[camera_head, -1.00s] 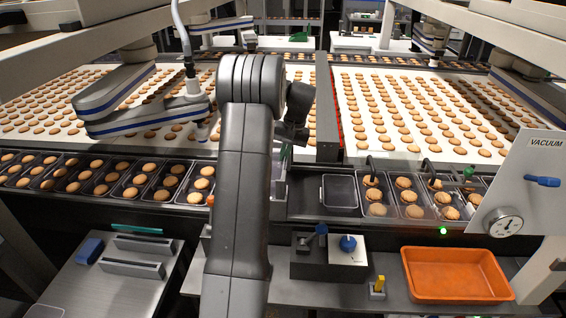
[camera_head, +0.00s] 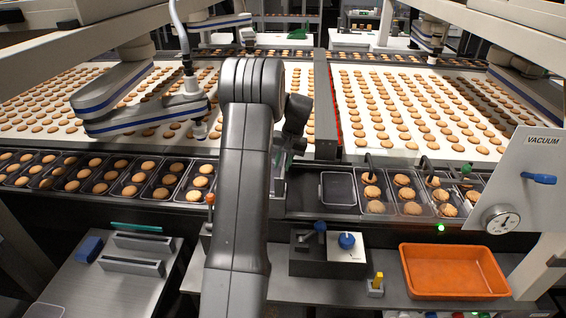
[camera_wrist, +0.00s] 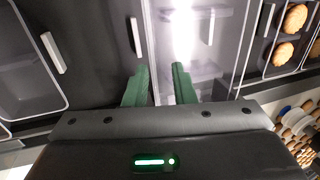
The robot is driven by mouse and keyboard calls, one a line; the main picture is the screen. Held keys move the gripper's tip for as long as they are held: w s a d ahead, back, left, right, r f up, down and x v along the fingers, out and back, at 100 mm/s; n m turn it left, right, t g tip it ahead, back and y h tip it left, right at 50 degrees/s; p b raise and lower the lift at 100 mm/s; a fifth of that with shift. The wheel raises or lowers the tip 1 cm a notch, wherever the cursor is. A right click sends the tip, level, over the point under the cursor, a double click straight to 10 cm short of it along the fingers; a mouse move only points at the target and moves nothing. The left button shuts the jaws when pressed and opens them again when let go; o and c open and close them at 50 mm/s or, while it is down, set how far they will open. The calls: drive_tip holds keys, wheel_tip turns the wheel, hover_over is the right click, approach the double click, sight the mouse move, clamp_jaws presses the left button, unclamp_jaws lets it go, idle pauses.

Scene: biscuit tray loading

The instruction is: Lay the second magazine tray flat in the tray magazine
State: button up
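In the wrist view my gripper (camera_wrist: 159,68) has two green fingers standing apart. I see nothing clearly clasped between them. A clear-walled piece with a bright reflection (camera_wrist: 185,50) lies under and beyond the fingers; I cannot tell whether it is a magazine tray or part of the tray magazine. In the head view my gripper (camera_head: 300,142) is small and dark, its fingers partly hidden by my arm. The tray magazine seems to be the light-edged frame (camera_head: 279,180) just below it, mostly behind my arm, so how any tray lies inside is hidden.
An empty dark tray (camera_head: 323,191) sits on the line right of my arm, beside biscuit-filled trays. More filled trays (camera_head: 182,186) are at left. An orange bin (camera_head: 455,297), a blue-knobbed control box (camera_head: 314,265) and slotted holders (camera_head: 131,265) stand nearer. A vacuum panel (camera_head: 525,190) is at right.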

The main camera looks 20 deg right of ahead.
drive_tip(key=shift+d+r+p, duration=0.1)
drive_tip(key=shift+r+p, duration=0.2)
drive_tip(key=shift+r, duration=0.3)
drive_tip(key=b+v, duration=0.1)
drive_tip(key=v, duration=1)
drive_tip(key=shift+r+b, duration=0.3)
drive_tip(key=shift+b, duration=0.1)
